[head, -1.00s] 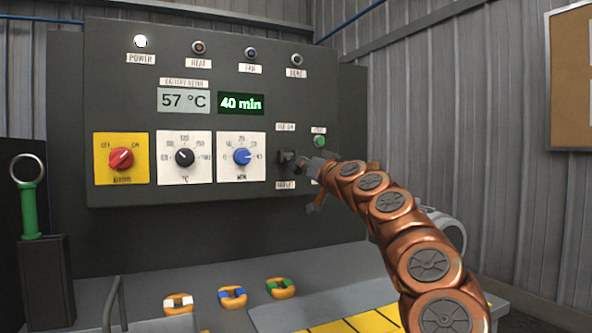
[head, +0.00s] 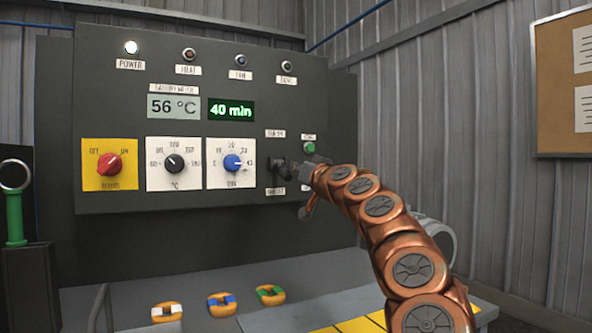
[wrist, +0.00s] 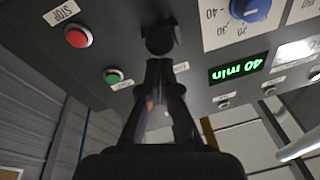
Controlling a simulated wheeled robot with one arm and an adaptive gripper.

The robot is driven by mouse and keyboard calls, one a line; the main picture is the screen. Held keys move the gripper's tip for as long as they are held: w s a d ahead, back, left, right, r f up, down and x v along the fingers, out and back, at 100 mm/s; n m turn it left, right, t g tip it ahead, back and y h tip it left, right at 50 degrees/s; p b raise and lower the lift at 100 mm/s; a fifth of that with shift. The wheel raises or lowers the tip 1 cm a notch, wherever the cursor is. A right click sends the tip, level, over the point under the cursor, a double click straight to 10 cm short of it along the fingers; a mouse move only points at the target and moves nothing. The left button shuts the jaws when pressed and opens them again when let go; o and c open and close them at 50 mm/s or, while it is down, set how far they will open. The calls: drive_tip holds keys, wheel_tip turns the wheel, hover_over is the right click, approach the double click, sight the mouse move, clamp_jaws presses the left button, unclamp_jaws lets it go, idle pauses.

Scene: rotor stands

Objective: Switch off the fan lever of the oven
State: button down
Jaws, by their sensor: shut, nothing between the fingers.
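The black fan lever (head: 279,171) is on the right part of the oven's dark control panel (head: 200,200), between two small labels. It also shows in the wrist view (wrist: 161,38) as a dark knob-ended shape. My gripper (head: 299,171) is at the lever's right side in the head view. In the wrist view my gripper's fingertips (wrist: 163,66) are together and empty, right at the lever; I cannot tell whether they touch it. The fan lamp (head: 240,75) looks unlit.
A green button (head: 309,147) is just right of the lever; a red stop button (wrist: 77,36) shows in the wrist view. Left are the blue minutes dial (head: 233,162), temperature dial (head: 174,163) and red switch (head: 109,163). Orange rings (head: 221,305) lie below.

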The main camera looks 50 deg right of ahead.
drive_tip(key=r+p+v, duration=0.1)
drive_tip(key=r+v, duration=0.1)
drive_tip(key=v, duration=0.9)
drive_tip(key=shift+s+d+r, duration=0.2)
drive_tip(key=shift+s+d, duration=0.15)
drive_tip(key=shift+s, duration=0.05)
idle(0.7)
